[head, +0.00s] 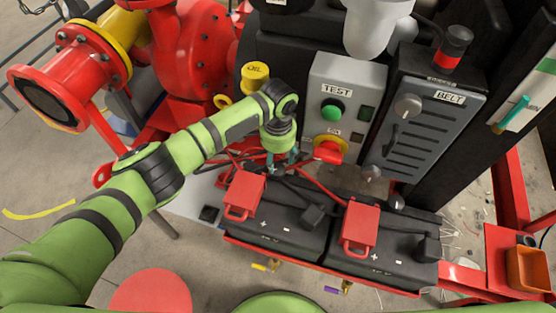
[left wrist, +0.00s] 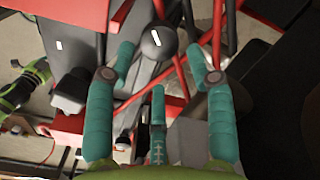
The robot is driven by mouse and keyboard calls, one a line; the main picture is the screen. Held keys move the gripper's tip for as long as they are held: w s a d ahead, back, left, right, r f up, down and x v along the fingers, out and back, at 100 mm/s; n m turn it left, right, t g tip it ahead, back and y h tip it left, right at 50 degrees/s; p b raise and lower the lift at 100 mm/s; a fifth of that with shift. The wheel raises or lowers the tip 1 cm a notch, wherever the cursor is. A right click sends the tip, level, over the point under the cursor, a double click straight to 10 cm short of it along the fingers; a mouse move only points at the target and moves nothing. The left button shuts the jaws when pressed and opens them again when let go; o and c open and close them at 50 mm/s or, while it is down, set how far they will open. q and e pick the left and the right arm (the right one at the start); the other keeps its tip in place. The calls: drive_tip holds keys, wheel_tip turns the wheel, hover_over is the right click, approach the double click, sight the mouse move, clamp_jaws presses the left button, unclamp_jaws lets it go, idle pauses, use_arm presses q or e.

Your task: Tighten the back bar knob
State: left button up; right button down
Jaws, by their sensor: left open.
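A round dark knob (left wrist: 158,42) with a white mark shows in the left wrist view, at the end of a grey bar. My left gripper (left wrist: 160,72) is open, with its teal fingers on either side of the knob's line of sight; I see no clear contact. In the head view my left gripper (head: 281,160) points down behind the left battery (head: 285,225), below the test panel. The knob under it is hidden there by the gripper and wrist. My right gripper is not in view.
Red cables (head: 318,185) and red terminal covers (head: 243,196) lie near the fingers. A yellow oil cap (head: 255,72) is behind the wrist.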

sight(278, 169)
use_arm(q)
wheel_tip(278, 169, down, 5)
drive_tip(key=shift+f, duration=0.1)
idle(0.3)
drive_tip(key=c, duration=0.9)
